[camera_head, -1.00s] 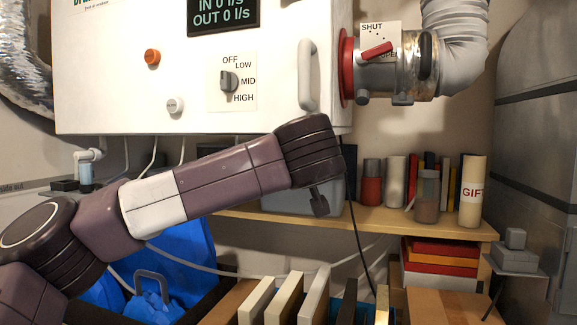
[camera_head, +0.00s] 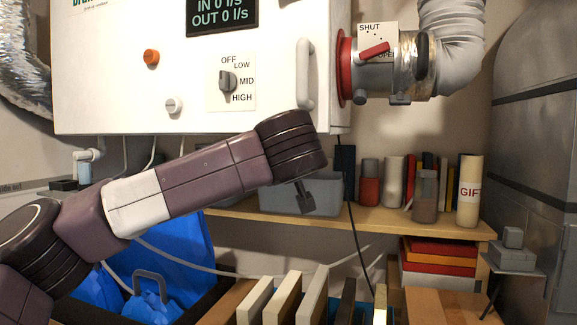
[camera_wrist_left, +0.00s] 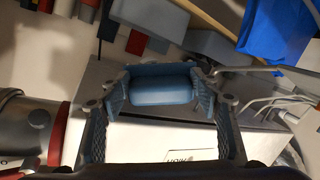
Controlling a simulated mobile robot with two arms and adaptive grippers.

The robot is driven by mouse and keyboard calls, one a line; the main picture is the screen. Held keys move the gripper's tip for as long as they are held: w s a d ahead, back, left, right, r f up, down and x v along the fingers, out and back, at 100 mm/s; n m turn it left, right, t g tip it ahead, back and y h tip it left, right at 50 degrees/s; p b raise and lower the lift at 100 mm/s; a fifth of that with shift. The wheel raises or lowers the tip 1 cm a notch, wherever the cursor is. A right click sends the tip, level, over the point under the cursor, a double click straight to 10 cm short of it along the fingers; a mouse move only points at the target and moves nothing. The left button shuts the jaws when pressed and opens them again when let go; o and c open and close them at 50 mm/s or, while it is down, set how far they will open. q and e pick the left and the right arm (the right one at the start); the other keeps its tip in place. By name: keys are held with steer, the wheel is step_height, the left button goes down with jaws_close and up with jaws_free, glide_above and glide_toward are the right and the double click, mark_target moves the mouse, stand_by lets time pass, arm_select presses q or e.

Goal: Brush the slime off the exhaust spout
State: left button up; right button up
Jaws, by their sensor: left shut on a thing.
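The exhaust spout (camera_head: 392,76) is a metallic pipe behind a red flange on the white unit's right side, and it bends up into a pale ribbed duct. A red lever (camera_head: 374,49) lies near its SHUT label. I can make out no slime on it. In the left wrist view the spout (camera_wrist_left: 28,125) is at the left edge. My left gripper (camera_wrist_left: 164,84) is shut on a blue-grey thing (camera_wrist_left: 162,90), probably a brush handle; no bristles show. My left arm's end hides most of the gripper in the head view, below and left of the spout. My right gripper is not in view.
The white unit (camera_head: 130,95) has knobs, a display and a vertical handle (camera_head: 304,75). Below it, a wooden shelf (camera_head: 400,216) holds a grey bin (camera_head: 270,195), jars and books. A dark cable (camera_head: 358,240) hangs right of my arm. A large grey tank (camera_head: 540,130) stands at right.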

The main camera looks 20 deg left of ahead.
arm_select(q)
steer(key=shift+w+d+f, duration=0.15)
steer(key=shift+w+d, duration=0.05)
steer(key=shift+d, duration=0.85)
steer(key=shift+s+a, duration=0.1)
steer(key=shift+a, duration=0.05)
steer(key=shift+s+a, duration=0.1)
steer(key=shift+a, duration=0.9)
steer(key=s+b, duration=0.4)
steer(key=s, duration=0.3)
steer(key=shift+s+a+b, duration=0.15)
steer(key=shift+s+b, duration=0.15)
steer(key=shift+s, duration=0.1)
